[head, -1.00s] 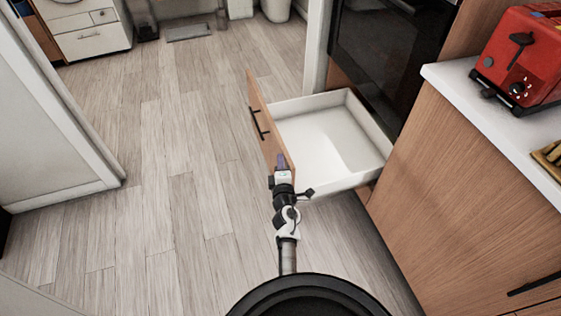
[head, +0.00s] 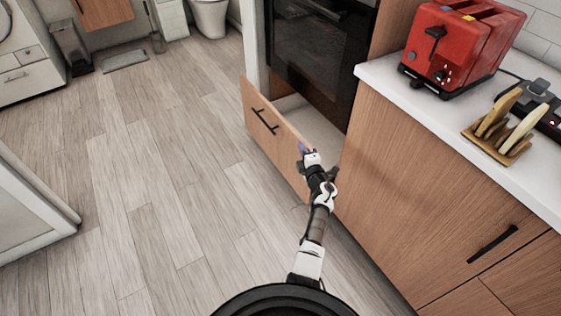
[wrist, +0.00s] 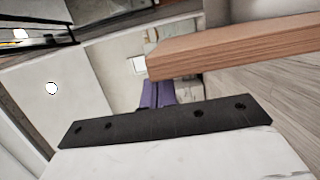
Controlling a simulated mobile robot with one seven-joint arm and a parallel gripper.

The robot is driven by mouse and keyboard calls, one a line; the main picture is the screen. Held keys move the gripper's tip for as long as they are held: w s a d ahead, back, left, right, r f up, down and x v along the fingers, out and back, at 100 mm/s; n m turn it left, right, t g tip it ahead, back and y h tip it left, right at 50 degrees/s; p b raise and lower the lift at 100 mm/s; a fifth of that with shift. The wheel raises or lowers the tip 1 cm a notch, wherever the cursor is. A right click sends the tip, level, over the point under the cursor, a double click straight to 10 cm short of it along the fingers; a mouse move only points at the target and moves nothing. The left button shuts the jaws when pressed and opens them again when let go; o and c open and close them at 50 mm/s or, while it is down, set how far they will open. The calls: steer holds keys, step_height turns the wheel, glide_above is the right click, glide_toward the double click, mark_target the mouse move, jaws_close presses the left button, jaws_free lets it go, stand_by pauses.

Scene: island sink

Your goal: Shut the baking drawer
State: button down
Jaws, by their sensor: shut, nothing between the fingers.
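The baking drawer, below the dark oven, stands partly open. Its wooden front (head: 268,128) has a black bar handle, and a strip of its white inside (head: 312,126) shows behind it. My gripper (head: 304,150) is at the right end of the drawer front, near its top edge. In the wrist view the purple fingers (wrist: 158,94) are closed together with nothing between them. The front's wooden edge (wrist: 240,45) passes close to the fingertips there. I cannot tell whether they touch it.
The dark oven (head: 320,55) is above the drawer. A wooden cabinet with a white counter (head: 390,75) stands to the right, carrying a red toaster (head: 460,45) and a wooden rack (head: 498,130). The floor (head: 150,190) to the left is clear. A white wall end (head: 35,205) stands at far left.

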steer(key=w+d+b, duration=0.2)
steer(key=w+d, duration=0.1)
steer(key=d, duration=0.2)
steer(key=shift+w, duration=0.25)
